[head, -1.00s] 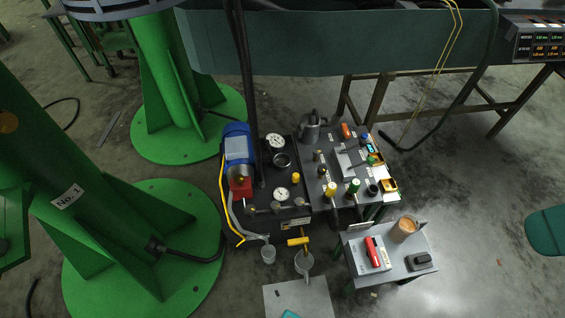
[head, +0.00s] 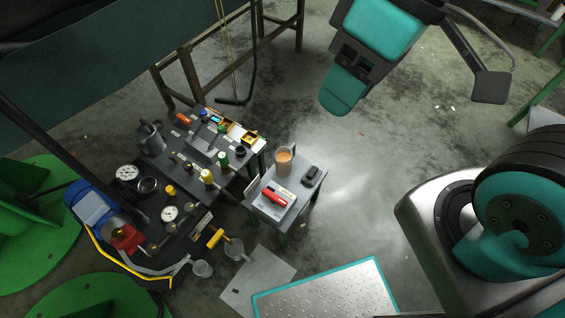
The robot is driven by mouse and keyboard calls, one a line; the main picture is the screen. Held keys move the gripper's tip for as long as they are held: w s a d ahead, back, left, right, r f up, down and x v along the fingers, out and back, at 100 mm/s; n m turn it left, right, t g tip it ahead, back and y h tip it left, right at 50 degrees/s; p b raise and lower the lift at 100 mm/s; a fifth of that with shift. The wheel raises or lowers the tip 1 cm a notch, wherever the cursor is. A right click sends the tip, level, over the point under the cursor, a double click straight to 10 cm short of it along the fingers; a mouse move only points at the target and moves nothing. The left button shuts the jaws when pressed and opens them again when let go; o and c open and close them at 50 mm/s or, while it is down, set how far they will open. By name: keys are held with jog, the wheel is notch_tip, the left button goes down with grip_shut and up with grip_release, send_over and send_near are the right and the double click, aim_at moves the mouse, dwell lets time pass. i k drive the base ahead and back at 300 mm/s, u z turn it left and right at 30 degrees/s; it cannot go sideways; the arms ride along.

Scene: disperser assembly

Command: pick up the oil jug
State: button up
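My gripper is not in view. Only a thick teal, black and silver part of my arm shows at the right edge, well apart from the bench and the jug.
Gauges (head: 127,173), valves and small bottles crowd the bench. A blue motor (head: 92,205) is at its left. A small side table (head: 306,189) holds a brown-filled cup (head: 284,161) and a red tool (head: 274,197).

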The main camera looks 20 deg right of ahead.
aim_at(284, 157)
jog(key=u, duration=1.2)
jog(key=k, duration=0.55)
jog(key=z, duration=1.2)
